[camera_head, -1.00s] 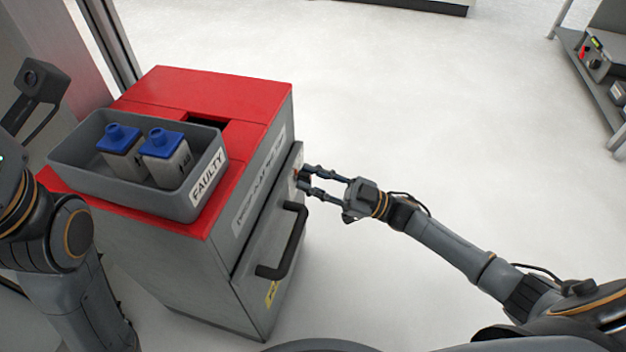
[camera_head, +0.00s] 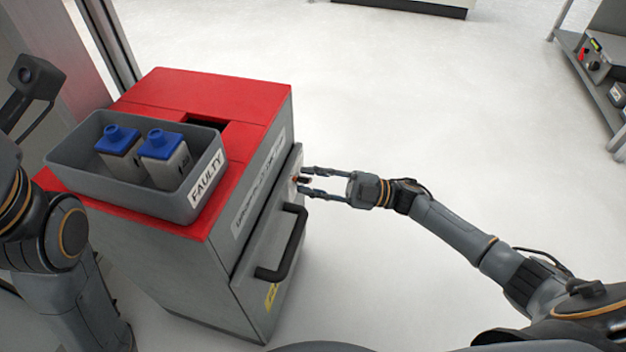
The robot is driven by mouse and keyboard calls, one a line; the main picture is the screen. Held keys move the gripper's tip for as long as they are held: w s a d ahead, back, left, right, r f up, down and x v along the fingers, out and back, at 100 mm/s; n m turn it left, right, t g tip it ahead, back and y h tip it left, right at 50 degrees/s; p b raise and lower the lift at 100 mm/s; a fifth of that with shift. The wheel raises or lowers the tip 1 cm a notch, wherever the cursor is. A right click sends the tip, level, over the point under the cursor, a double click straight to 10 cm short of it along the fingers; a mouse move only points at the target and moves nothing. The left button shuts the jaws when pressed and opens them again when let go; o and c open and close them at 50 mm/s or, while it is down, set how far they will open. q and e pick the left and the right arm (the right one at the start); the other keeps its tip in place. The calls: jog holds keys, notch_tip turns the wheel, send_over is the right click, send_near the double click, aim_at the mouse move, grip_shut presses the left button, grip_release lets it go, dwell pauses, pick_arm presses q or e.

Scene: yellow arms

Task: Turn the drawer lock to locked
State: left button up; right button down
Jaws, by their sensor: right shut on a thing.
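The drawer lock (camera_head: 302,180) is a small dark and reddish knob on the upper front of the grey cabinet drawer (camera_head: 250,277), above the black handle (camera_head: 287,247). My right gripper (camera_head: 307,180) reaches it from the right, with one finger on either side, shut on the knob. The fingers partly hide the lock, so its exact setting cannot be read. The drawer looks closed. My left arm is at the left edge; its gripper fingers are not in view.
The cabinet has a red top (camera_head: 215,92) with a dark slot. On it stands a grey bin (camera_head: 120,186) labelled FAULTY, holding two grey containers with blue caps. Open pale floor (camera_head: 430,130) lies to the right; a shelf with equipment (camera_head: 600,62) stands at the far right.

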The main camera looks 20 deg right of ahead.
jog(key=c, duration=1.4)
grip_release()
jog(key=v, duration=1.2)
jog(key=shift+s+f, duration=0.1)
jog(key=shift+f, duration=0.1)
